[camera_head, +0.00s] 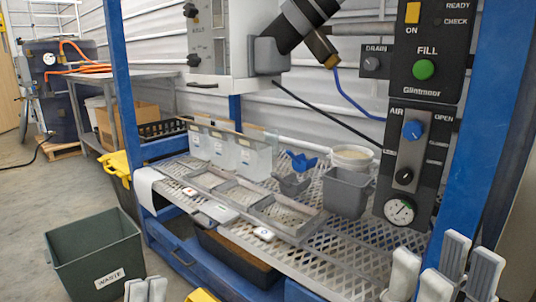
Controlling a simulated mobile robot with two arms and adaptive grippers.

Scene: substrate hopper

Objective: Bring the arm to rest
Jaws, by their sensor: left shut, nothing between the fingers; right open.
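My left gripper (146,289) shows at the bottom edge, left of the middle. Its light grey fingertips are close together with nothing between them. It appears in front of the dark green waste bin (97,252), near the bin's lower right corner in the picture. My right gripper (446,264) is at the bottom right, in front of the perforated metal bench (345,262) and the blue post. Its light grey fingers point up, are spread apart and hold nothing. Most of both arms is below the picture's edge and hidden.
On the bench are several shallow trays (290,218), clear bins (230,150), a grey bucket (347,192), a blue-handled scoop (300,162) and a white tub. A control panel (412,150) with a green FILL button stands at the right. Blue posts frame the bench. Floor at far left is open.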

